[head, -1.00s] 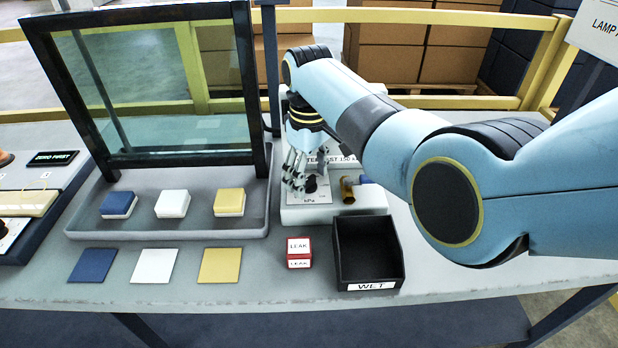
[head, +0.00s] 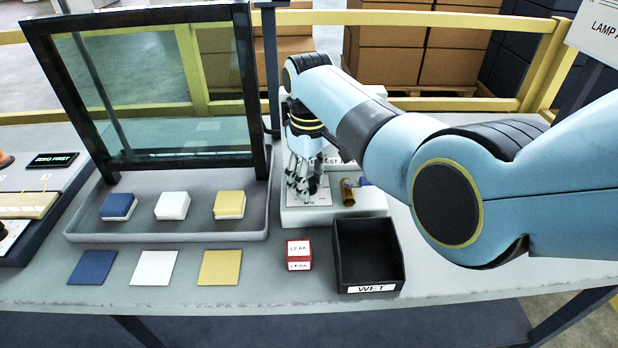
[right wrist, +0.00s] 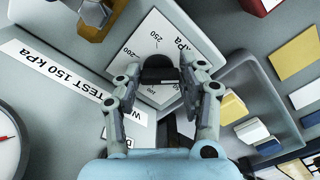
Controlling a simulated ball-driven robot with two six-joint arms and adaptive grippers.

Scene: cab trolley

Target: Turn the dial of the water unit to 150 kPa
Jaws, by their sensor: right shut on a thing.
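The water unit (head: 335,216) is a pale box at the back of the table, with a label strip reading "TEST 150 kPa" (right wrist: 62,72) in the right wrist view. Its dial is a dark knob (right wrist: 158,68) on a white scale plate (right wrist: 150,38). The marks 250, 200 and 100 show; the knob and fingers cover part of the scale, and I cannot tell where the pointer stands. My right gripper (head: 303,188) reaches down onto the plate. In the right wrist view its fingers (right wrist: 158,82) are closed on the knob from both sides. My left gripper is out of view.
A brass fitting (head: 347,192) stands on the unit right of the dial. An open black WET bin (head: 368,262) and a red-and-white LEAK block (head: 299,254) are in front. A framed glass panel (head: 160,95) stands left, over a tray (head: 170,232) with coloured blocks. A round gauge (right wrist: 10,145) is partly visible.

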